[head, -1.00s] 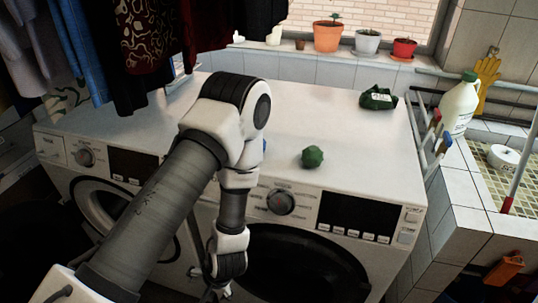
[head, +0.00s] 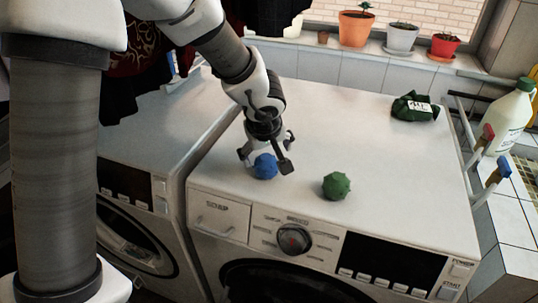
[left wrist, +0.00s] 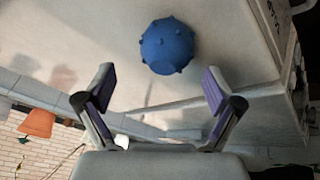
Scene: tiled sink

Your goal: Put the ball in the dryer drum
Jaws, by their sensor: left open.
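A blue knobbed ball (head: 265,166) lies on top of the right-hand machine, near its front left. It also shows in the left wrist view (left wrist: 167,46), ahead of the fingertips. A green knobbed ball (head: 337,185) lies to its right on the same top. My left gripper (head: 266,160) is open just above and around the blue ball in the head view; in the left wrist view its fingers (left wrist: 160,85) are apart with nothing between them. The round dark drum door (head: 290,282) is on the machine's front, partly cut off; I cannot tell if it is open. My right gripper is not in view.
A green wrapped packet (head: 414,107) lies at the back right of the top. A white bottle (head: 511,118) and blue and red taps stand at the right. Potted plants (head: 357,28) line the sill. Dark clothes hang at the upper left. The middle of the top is clear.

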